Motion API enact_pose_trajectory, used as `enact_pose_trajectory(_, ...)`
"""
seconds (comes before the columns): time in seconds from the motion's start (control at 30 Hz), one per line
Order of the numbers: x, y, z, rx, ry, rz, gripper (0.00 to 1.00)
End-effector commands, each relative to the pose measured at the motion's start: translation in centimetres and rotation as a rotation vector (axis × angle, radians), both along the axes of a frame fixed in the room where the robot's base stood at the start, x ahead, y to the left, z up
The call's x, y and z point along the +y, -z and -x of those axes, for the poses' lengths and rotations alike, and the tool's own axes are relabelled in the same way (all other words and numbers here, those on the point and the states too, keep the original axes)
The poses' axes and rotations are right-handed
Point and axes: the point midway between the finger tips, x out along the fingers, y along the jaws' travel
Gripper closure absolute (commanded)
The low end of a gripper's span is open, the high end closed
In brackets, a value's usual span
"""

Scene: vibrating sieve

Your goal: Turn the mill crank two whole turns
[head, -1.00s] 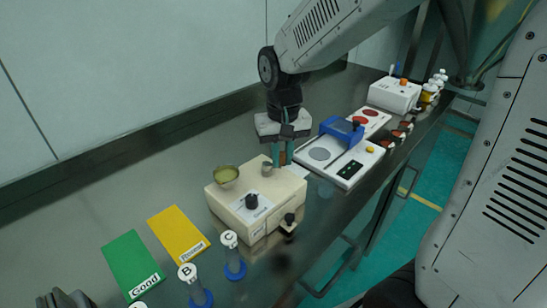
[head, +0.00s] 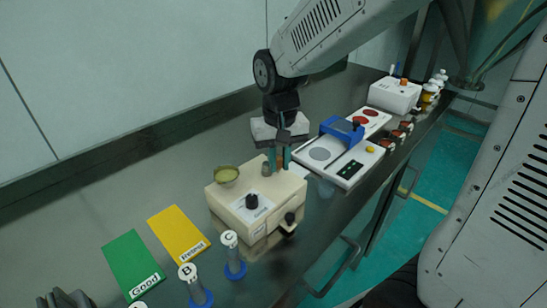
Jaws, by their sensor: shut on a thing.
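My gripper (head: 281,164) points down at the back right of the box, beside the grey post. Its teal fingers are shut on the mill crank's handle, which is mostly hidden between them. The crank arm cannot be made out clearly.
A white device with a blue part (head: 341,128) stands close right of my gripper. Green (head: 132,262) and yellow (head: 177,233) cards lie at left. Blue-based tubes B (head: 189,283) and C (head: 233,256) stand in front. A white box (head: 395,95) is farther back.

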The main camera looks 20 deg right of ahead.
Motion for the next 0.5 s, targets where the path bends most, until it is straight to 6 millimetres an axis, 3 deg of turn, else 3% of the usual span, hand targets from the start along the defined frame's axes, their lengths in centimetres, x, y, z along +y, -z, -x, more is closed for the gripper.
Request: enact_pose_trajectory(0.5,1.9,-0.2,0.1,-0.006,-0.001,-0.001,0.94)
